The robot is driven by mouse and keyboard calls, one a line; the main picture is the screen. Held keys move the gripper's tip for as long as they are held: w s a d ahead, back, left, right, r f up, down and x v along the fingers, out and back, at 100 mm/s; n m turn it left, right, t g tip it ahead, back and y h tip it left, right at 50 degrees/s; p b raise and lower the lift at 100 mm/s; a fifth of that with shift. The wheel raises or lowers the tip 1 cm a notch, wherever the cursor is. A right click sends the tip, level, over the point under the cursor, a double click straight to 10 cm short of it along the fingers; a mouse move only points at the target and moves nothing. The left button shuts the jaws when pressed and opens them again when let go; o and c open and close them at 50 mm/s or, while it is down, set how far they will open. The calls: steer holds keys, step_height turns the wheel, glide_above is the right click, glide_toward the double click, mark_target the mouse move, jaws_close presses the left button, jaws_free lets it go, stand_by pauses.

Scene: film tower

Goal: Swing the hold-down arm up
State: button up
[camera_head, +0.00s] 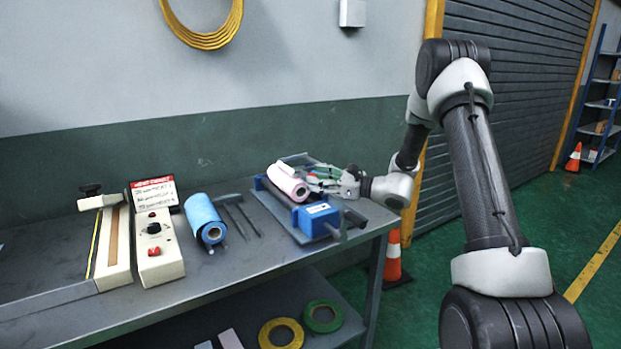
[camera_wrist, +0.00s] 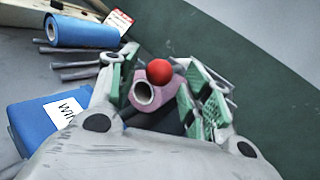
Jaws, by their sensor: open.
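The film tower, a blue unit with a box body (camera_head: 318,220), sits at the right end of the bench; its blue box also shows in the wrist view (camera_wrist: 45,115). A pink film roll (camera_head: 288,182) lies on it and shows between my fingers in the wrist view (camera_wrist: 143,93). The rest of that arm is mostly hidden. My gripper (camera_head: 312,178) is open at the roll's right side, its green-padded fingers (camera_wrist: 162,62) either side of the knob. Contact cannot be told.
Left of the tower lie dark bars (camera_head: 240,216), a blue roll (camera_head: 203,218) and a sealer (camera_head: 155,248) with a red-headed sign (camera_head: 153,190). A wall stands behind the bench (camera_head: 225,275). Tape rolls (camera_head: 322,316) lie on the lower shelf. A cone (camera_head: 393,258) stands right.

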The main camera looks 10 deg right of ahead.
steer(key=shift+x, duration=1.3)
jaws_close()
steer(key=shift+f, duration=0.1)
steer(key=shift+s+a, duration=0.1)
